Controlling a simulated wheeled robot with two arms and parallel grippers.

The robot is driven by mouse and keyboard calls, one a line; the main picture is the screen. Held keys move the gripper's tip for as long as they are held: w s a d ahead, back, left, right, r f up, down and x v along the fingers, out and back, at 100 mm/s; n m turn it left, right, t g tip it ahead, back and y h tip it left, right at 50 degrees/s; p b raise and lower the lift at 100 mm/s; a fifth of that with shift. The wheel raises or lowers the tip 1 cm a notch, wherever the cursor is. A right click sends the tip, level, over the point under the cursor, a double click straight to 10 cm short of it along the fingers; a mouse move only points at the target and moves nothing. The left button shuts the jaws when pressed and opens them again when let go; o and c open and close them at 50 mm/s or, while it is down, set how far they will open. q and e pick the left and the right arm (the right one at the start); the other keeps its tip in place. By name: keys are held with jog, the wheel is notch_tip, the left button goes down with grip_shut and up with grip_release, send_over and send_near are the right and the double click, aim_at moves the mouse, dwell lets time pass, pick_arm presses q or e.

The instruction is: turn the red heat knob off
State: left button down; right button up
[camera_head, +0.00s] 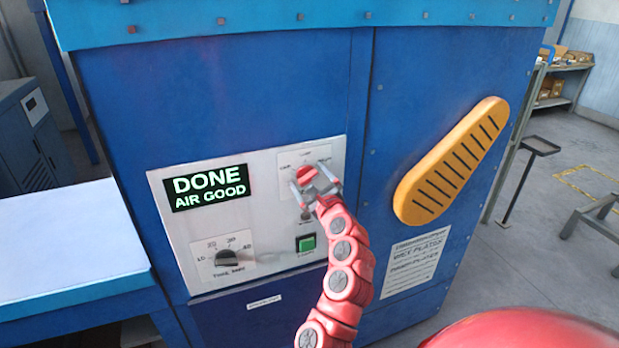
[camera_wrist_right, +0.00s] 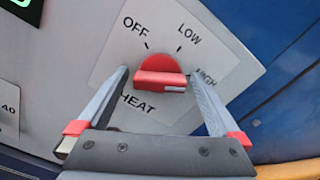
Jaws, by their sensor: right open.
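The red heat knob (camera_wrist_right: 160,68) sits on a light label plate with the words OFF, LOW, HIGH and HEAT. Its raised bar lies about level in the right wrist view, with its right end toward HIGH. My right gripper (camera_wrist_right: 158,76) is open, with one finger on each side of the knob and gaps showing between fingers and knob. My left gripper is not in view.
A display (camera_head: 210,188) reads DONE, AIR GOOD. Below are a black timer dial (camera_head: 228,257) and a green button (camera_head: 306,243). A yellow slotted handle (camera_head: 452,162) stands out at the right of the blue cabinet (camera_head: 230,90). A white-topped table (camera_head: 65,240) is at the left.

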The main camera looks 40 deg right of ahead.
jog(key=c, duration=1.3)
jog(key=shift+f+n+b, duration=0.2)
jog(key=shift+n+b, duration=0.8)
jog(key=shift+b, duration=0.05)
jog(key=n+b, duration=0.3)
jog(key=shift+n, duration=0.3)
jog(key=n+b, duration=1.5)
jog(key=b, duration=0.1)
jog(key=shift+r+n+b, duration=0.15)
jog(key=shift+n+b, duration=1.4)
jog(key=shift+n, duration=0.15)
